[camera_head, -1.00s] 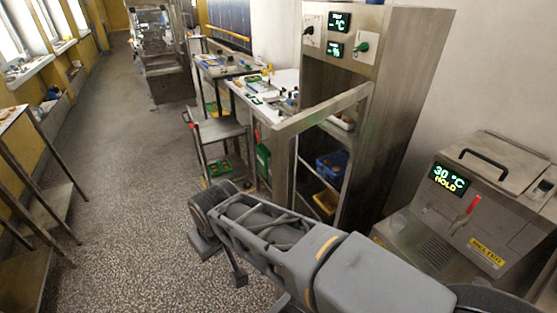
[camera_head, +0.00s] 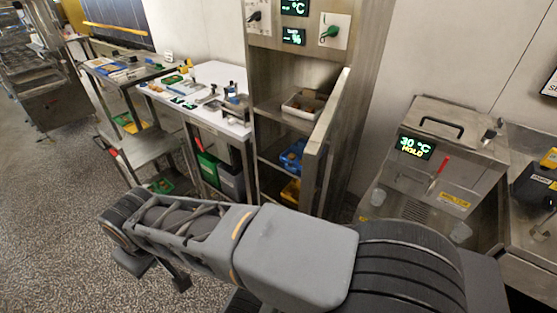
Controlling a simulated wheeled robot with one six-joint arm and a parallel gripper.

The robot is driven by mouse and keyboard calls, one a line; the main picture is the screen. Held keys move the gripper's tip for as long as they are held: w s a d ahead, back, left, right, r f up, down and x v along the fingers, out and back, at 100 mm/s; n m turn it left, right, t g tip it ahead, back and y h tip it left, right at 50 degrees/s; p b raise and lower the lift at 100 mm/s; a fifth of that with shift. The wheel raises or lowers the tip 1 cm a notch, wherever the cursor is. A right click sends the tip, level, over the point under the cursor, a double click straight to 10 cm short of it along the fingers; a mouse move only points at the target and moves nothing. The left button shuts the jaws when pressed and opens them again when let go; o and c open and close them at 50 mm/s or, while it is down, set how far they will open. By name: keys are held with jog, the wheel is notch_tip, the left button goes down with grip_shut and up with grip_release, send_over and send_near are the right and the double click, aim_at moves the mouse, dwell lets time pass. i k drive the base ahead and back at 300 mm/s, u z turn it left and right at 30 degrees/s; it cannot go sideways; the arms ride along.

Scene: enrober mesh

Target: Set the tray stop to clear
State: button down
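I cannot make out a tray stop in this view. The steel machine (camera_head: 50,95) at the far upper left is partly cut off by the frame edge and too small to show a stop on it. My grey arm lies across the lower part of the view, from the right to the lower left. Dark parts show beneath its left end, but no gripper fingers can be made out.
A steel cabinet (camera_head: 262,75) stands in the middle with its door (camera_head: 322,140) open. Right of it is a steel unit reading 30 °C HOLD (camera_head: 415,147). Left are a white-topped bench (camera_head: 215,78) and a steel cart (camera_head: 140,145). Speckled floor (camera_head: 45,200) is free at left.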

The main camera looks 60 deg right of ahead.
aim_at(290, 167)
jog(key=z, duration=0.7)
jog(key=i, duration=0.8)
jog(key=z, duration=0.8)
